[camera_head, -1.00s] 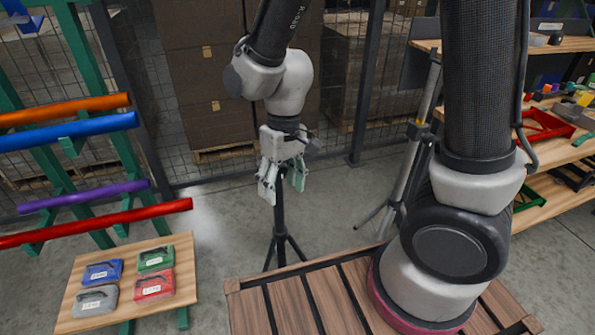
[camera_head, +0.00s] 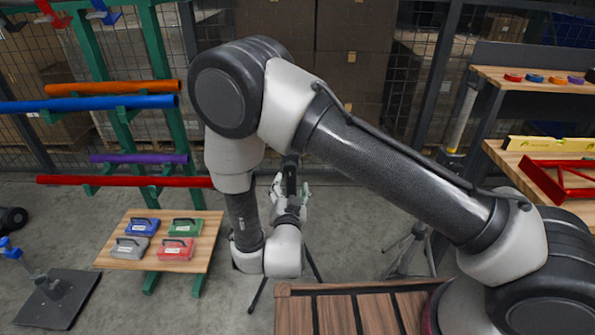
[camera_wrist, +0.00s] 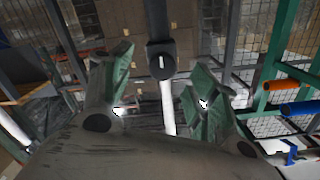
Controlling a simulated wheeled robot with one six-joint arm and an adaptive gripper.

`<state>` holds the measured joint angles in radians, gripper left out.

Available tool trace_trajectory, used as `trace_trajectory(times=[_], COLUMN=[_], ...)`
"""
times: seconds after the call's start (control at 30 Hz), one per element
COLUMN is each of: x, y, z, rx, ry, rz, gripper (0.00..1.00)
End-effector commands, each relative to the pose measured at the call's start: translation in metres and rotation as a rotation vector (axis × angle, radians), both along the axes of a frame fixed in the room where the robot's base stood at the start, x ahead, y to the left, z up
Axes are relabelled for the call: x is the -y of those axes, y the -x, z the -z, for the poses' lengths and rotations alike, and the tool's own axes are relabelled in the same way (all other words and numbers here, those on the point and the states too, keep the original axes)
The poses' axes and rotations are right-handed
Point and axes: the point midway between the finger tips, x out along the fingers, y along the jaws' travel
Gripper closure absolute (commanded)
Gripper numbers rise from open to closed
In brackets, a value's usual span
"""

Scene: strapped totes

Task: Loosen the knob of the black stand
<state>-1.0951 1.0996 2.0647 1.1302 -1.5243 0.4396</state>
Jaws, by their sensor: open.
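The black stand (camera_head: 291,172) is a thin dark post on splayed tripod legs, standing on the floor at the centre of the head view. My arm and gripper hide much of its middle. My gripper (camera_head: 290,190) is open with green finger pads, close in front of the post and pointing towards it. In the wrist view, my gripper (camera_wrist: 155,88) has its fingers wide apart. A dark collar-like part (camera_wrist: 161,58) with a bright mark shows between and beyond the fingertips, above a pale upright bar. Nothing is held. I cannot clearly make out the knob.
A rack with coloured tubes (camera_head: 120,103) and a small table (camera_head: 120,252) with several coloured cases stand left. A grey tripod stand (camera_head: 415,243) and shelves (camera_head: 535,75) are right. A wooden slatted deck (camera_head: 340,310) lies in front. Floor shows between the table and the stand.

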Motion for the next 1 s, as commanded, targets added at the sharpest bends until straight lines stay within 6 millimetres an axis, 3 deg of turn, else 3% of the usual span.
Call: trace_trajectory(times=[0.17,0.6,0.93,1.0], x=[0.001,0.003,0.002,0.002], y=[-0.008,-0.073,-0.079,-0.079], z=[-0.015,-0.014,-0.014,-0.014], rx=[0.062,0.058,0.057,0.057], ry=[-0.029,-0.029,-0.028,-0.028], rz=[0.003,0.001,-0.002,-0.002], gripper=[0.4,0.4,0.4,0.49])
